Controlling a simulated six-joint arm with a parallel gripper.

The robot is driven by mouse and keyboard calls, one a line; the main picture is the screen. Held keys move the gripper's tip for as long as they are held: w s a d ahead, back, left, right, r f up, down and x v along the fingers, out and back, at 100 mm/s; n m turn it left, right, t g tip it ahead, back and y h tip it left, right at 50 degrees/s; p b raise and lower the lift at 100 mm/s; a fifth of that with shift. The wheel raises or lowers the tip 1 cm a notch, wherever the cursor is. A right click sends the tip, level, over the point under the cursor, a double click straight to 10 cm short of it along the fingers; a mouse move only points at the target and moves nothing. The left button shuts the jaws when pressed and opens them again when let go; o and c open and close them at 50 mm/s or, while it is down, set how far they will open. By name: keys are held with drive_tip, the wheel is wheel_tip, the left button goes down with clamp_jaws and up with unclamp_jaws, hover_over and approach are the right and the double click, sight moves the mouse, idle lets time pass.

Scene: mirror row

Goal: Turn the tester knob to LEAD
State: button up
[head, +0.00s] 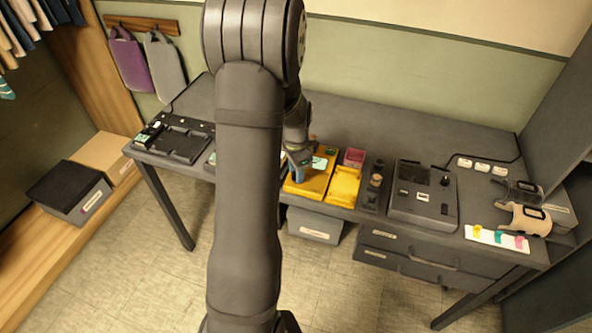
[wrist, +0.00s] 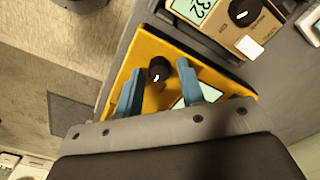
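A yellow unit with a black knob, which looks like the tester (head: 316,182), lies on the bench in the head view, and its yellow face also shows in the wrist view (wrist: 141,61). Its round black knob (wrist: 160,69) has a white pointer mark. A pale green screen (wrist: 180,102) is partly hidden behind a finger. My gripper (wrist: 158,66) is open, with one blue finger on each side of the knob. Gaps show between fingers and knob; I cannot tell their exact height. In the head view my gripper (head: 297,174) is over the unit's left part. Knob labels are not readable.
In the wrist view a tan device (wrist: 262,28) with a "32" screen and another black knob stands close by. The bench back is clear.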

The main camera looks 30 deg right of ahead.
drive_tip(key=shift+o, duration=0.5)
wheel_tip(320, 180, up, 17)
drive_tip(key=shift+r, duration=0.2)
idle(0.5)
wheel_tip(320, 180, down, 18)
drive_tip(key=shift+r, duration=0.2)
idle(0.3)
drive_tip(key=shift+r, duration=0.1)
